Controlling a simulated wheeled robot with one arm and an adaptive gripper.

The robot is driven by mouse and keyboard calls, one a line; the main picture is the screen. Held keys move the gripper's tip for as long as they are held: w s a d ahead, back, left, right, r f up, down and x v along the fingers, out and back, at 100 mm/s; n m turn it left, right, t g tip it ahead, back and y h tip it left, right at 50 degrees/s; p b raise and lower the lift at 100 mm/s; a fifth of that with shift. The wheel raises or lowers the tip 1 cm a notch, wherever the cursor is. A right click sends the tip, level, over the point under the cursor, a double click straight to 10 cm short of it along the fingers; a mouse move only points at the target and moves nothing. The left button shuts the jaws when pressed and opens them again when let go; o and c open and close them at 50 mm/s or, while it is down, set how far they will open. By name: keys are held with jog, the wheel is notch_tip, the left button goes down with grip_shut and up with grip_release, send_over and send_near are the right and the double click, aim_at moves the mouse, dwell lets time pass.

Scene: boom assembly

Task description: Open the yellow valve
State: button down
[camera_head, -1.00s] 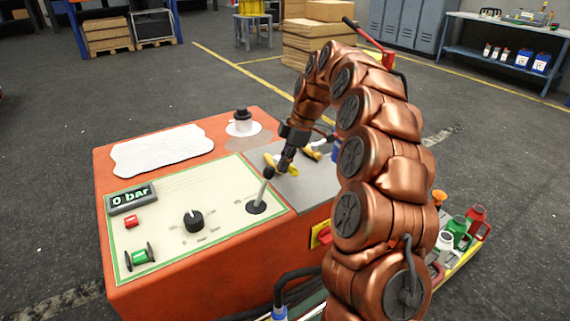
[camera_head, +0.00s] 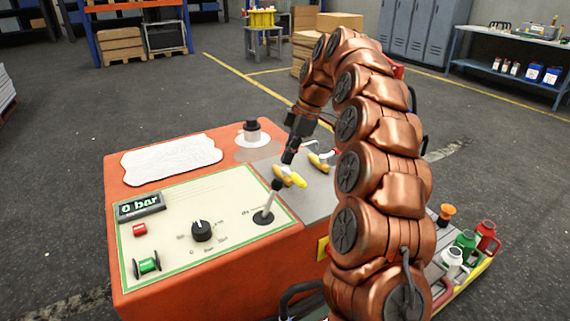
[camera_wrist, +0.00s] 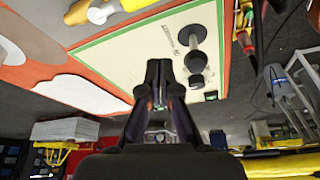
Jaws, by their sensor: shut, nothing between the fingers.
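A yellow valve handle (camera_head: 296,180) sits on the grey plate at the machine's right part. A second yellow handle (camera_head: 318,160) with a pale pipe lies just behind it; I cannot tell which one the task means. In the wrist view, my shut fingers (camera_wrist: 158,88) point at the panel near the black-knobbed lever (camera_wrist: 194,62), with a yellow handle (camera_wrist: 78,12) at the upper left edge.
The orange machine (camera_head: 190,292) has a cream panel with a "0 bar" display (camera_head: 140,205), a dial (camera_head: 201,231) and a lever (camera_head: 267,211) close to my gripper. A black-topped white fitting (camera_head: 252,133) stands behind. Bottles (camera_head: 466,242) stand at right.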

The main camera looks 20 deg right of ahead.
jog(key=shift+v, duration=1.6)
jog(key=shift+w, duration=0.15)
jog(key=shift+a+r, duration=0.1)
jog(key=s+a+f+m+g, duration=0.1)
jog(key=s+a+m, duration=0.15)
jog(key=s, duration=0.35)
jog(key=s+a+f+m+h, duration=0.1)
jog(key=s+a+m, duration=0.15)
jog(key=s, duration=0.35)
jog(key=s+a+f+m+g, duration=0.1)
jog(key=s+a+m, duration=0.15)
jog(key=s, duration=0.35)
jog(key=s+d+f+m+g+h, duration=0.15)
jog(key=s+f+m, duration=0.4)
jog(key=s, duration=0.75)
jog(key=s+d+f+m+h, duration=0.15)
jog(key=s+f+m, duration=0.35)
jog(key=s, duration=0.8)
notch_tip(320, 180, up, 19)
jog(key=n+t+p, duration=0.1)
jog(key=p, duration=1.7)
jog(key=shift+w+a+f, duration=0.2)
jog(key=shift+a, duration=0.2)
